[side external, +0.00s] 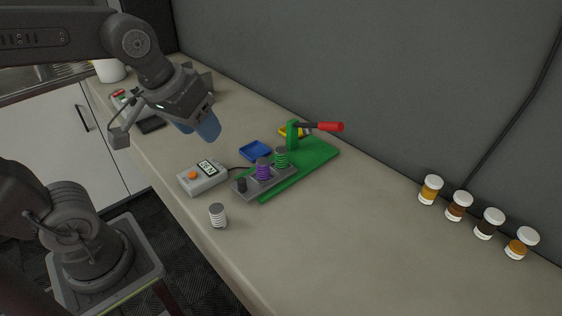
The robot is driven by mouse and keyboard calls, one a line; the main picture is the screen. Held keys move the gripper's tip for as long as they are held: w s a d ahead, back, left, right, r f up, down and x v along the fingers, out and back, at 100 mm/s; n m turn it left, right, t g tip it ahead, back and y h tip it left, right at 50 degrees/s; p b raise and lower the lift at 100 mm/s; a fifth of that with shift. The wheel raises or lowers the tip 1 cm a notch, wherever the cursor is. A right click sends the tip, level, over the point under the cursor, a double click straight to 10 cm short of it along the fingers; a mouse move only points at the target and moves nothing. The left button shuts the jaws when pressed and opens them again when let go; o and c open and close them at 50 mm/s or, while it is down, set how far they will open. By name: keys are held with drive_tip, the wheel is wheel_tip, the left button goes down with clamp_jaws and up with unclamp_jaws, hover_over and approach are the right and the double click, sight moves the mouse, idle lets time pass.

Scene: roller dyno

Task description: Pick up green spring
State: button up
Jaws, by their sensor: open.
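A green spring (281,158) stands upright in the grey holder (252,188), at its far right end, beside the green base of the press. A purple spring (263,170) stands next to it in the same holder. My gripper (197,127), with blue fingertips, is open and empty. It hangs above the counter, to the upper left of the springs and apart from them.
A green press (318,153) with a red handle stands behind the holder. A blue tray (256,150) and a grey meter (203,177) lie nearby. A white spring (218,216) stands near the front edge. Several jars (430,190) stand at right. The front right counter is clear.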

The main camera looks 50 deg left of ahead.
drive_tip(key=w+a+n+g, duration=0.1)
drive_tip(key=w+n+g, duration=0.2)
drive_tip(key=w+n, duration=0.7)
drive_tip(key=n+g, duration=0.2)
drive_tip(key=n, duration=0.2)
hover_over(281, 150)
wheel_tip(281, 150, down, 7)
wheel_tip(281, 150, down, 8)
drive_tip(key=shift+s+r, duration=0.1)
drive_tip(key=shift+s, duration=0.05)
drive_tip(key=shift+f, duration=2.6)
drive_tip(key=shift+w, duration=0.2)
drive_tip(key=c, duration=0.7)
drive_tip(key=shift+r, duration=0.1)
